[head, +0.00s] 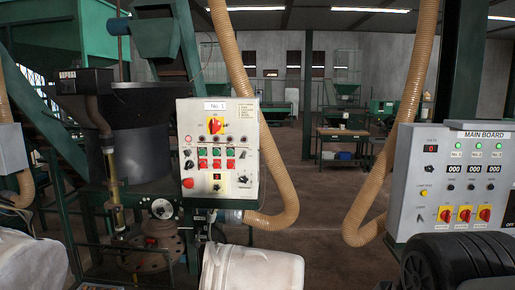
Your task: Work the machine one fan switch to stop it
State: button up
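The machine one control panel (218,151) is a pale box labelled "No. 1", left of centre and facing me. A red and yellow rotary switch (215,125) sits near its top. Below are rows of green and red buttons (216,158), small black selector knobs and a red mushroom button (188,183) at the lower left. The small labels are too blurred to read, so I cannot tell which control is the fan switch or how it is set. My gripper is not in view, and nothing visible touches the panel.
A MAIN BOARD panel (455,183) with lit green lamps and red-yellow switches stands at the right. Thick tan hoses (283,190) hang beside panel one and left of the main board. A dark hopper (140,125) stands left. Open floor (317,195) lies between the panels.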

aim_at(189, 164)
jog(key=i+j+z, duration=0.1)
jog(key=j, duration=0.2)
jog(key=i+j+z, duration=0.15)
jog(key=j, duration=0.2)
jog(key=i+j+z, duration=0.1)
jog(key=j, duration=0.25)
jog(key=i+j+z, duration=0.1)
jog(key=j, duration=0.25)
jog(key=i, duration=0.1)
